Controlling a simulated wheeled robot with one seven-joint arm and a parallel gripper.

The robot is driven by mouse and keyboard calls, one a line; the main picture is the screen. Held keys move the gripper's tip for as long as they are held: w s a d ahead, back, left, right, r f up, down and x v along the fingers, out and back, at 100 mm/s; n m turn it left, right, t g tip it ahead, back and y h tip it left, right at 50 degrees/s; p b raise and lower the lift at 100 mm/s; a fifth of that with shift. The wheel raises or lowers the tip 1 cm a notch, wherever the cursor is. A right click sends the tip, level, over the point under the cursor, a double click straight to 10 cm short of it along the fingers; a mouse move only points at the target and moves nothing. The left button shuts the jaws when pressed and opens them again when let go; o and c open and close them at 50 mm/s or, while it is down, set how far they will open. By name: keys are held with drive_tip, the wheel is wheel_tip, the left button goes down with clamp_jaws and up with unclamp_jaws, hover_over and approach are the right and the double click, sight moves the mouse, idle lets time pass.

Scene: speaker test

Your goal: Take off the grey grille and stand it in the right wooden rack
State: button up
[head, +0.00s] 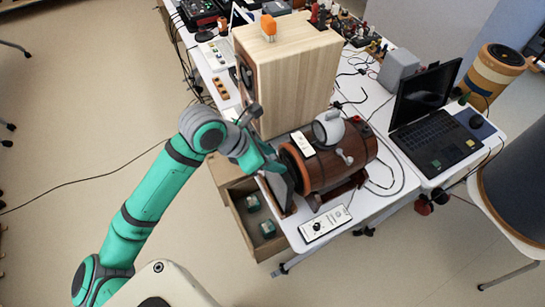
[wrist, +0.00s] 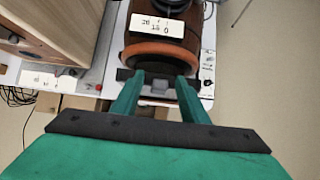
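A brown barrel-shaped speaker (head: 335,160) lies on the white table, its orange-brown rim facing left. A grey panel (head: 281,187), which looks like the grille, stands nearly upright at that end. In the wrist view the grey piece (wrist: 125,74) shows edge-on in front of the orange rim (wrist: 160,52). My gripper (head: 268,164) is at the panel's upper edge. In the wrist view my gripper's fingers (wrist: 160,80) are apart, with part of the grey piece between their tips. I cannot tell whether they grip it. I cannot make out the right wooden rack.
A tall wooden box (head: 288,75) with an orange item (head: 268,27) on top stands behind. A white control panel (head: 325,224) lies at the table's front edge. A laptop (head: 430,125) stands to the right.

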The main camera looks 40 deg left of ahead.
drive_tip(key=v, duration=1.1)
drive_tip(key=shift+d, duration=0.1)
